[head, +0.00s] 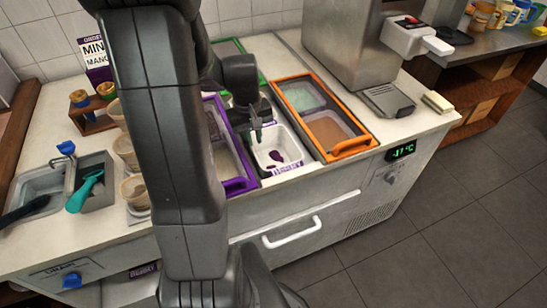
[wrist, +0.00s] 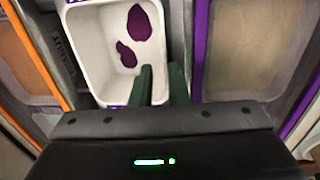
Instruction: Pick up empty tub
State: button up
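The white tub (head: 264,158) with purple stains inside sits in the counter well between the purple-framed and orange-framed compartments. In the wrist view the tub (wrist: 103,60) shows a bare white inside with two purple patches. My gripper (head: 257,132) points down at the tub's rim. In the wrist view its two green fingers (wrist: 161,72) stand apart, one inside the tub and one outside, with the side wall between them. A gap shows between the fingers, and I see no clear grip on the wall. The lower fingertips are hard to make out.
The orange-framed lid (head: 352,147) and purple-framed lid (head: 240,185) flank the tub closely. A steel machine (head: 340,40) stands behind at right. Cups (head: 133,190) and a sink (head: 40,190) lie at left. The counter's right end holds a small sponge-like block (head: 437,102).

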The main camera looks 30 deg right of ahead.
aim_at(255, 153)
jog(key=shift+d+f, duration=0.1)
jog(key=shift+f, duration=4)
grip_shut()
jog(key=shift+r, duration=0.2)
